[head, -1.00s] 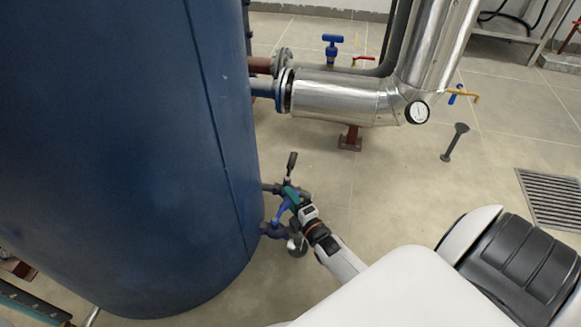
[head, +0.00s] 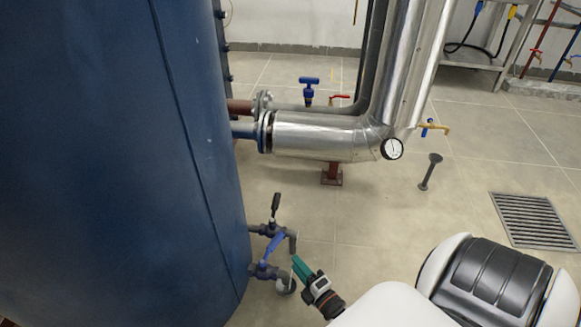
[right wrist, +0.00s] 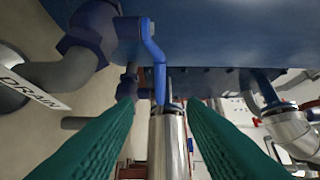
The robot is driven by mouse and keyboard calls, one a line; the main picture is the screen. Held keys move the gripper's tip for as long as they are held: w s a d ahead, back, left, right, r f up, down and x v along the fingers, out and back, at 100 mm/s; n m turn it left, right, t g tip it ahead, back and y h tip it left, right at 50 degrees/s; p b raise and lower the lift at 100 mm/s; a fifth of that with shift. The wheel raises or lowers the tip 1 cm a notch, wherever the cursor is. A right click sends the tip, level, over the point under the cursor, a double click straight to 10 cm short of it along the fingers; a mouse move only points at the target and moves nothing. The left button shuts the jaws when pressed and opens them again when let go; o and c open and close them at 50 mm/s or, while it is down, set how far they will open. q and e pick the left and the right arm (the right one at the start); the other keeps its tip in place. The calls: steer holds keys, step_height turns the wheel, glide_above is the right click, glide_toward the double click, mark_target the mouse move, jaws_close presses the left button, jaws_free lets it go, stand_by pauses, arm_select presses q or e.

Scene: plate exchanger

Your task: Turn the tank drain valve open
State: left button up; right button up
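The drain valve (head: 264,270) sits low on the blue tank's side in the head view, and its blue lever (head: 273,246) slants up to the right. In the right wrist view the blue lever (right wrist: 153,50) hangs ahead of the gap between my fingers, and a white tag reading DRAIN (right wrist: 30,87) shows at the left. My right gripper (head: 297,268) is just right of the valve, its teal fingers apart with nothing between them. The open fingers also show in the right wrist view (right wrist: 160,108). My left gripper is out of view.
A second valve with a dark upright handle (head: 275,204) stands just above the drain valve. The blue tank (head: 110,150) fills the left. A silver insulated pipe (head: 320,136) runs above. The floor to the right is mostly clear, with a grate (head: 534,220).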

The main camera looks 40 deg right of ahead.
steer(key=shift+s, duration=0.35)
